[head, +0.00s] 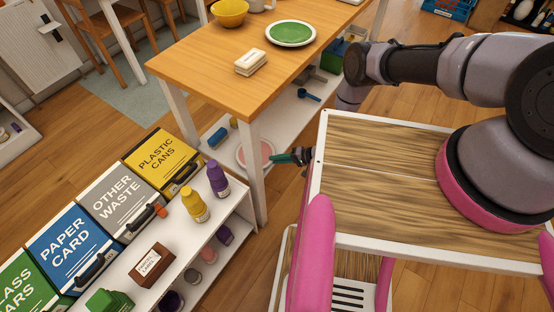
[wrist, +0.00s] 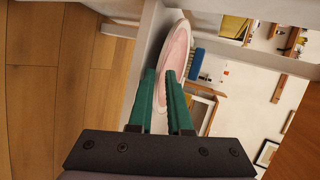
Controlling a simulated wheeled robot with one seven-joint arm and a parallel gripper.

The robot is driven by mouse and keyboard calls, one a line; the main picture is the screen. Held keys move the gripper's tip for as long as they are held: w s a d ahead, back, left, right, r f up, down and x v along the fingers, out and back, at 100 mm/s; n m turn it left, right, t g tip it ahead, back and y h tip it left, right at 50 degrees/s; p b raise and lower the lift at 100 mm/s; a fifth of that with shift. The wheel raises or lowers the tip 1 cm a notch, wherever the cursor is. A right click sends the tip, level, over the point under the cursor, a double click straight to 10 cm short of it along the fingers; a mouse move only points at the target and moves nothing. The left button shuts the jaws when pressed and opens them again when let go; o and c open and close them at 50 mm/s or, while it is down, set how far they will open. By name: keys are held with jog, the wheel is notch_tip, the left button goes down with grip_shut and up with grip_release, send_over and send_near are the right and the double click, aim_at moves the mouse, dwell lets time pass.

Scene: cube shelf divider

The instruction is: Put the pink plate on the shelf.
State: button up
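The pink plate (head: 254,152) has a pale rim and lies roughly flat at the low white shelf (head: 222,131) under the wooden table. In the wrist view the plate (wrist: 178,48) is seen nearly edge-on. My gripper (head: 277,157) has green fingers and reaches in from the right at the plate's near edge. In the wrist view the fingers (wrist: 162,76) stand close together on either side of the plate's rim, with the rim filling the narrow gap. Whether the plate's underside touches the shelf is hidden.
A white table leg (head: 253,165) stands close to the plate. A blue item (head: 217,137) lies beside it on the low shelf, and a dark blue scoop (head: 309,95) lies farther along. A green plate (head: 291,33) is on the table top. Waste boxes and bottles stand at left.

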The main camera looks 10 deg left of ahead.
jog(key=shift+d, duration=0.15)
jog(key=v, duration=1.2)
dwell(0.8)
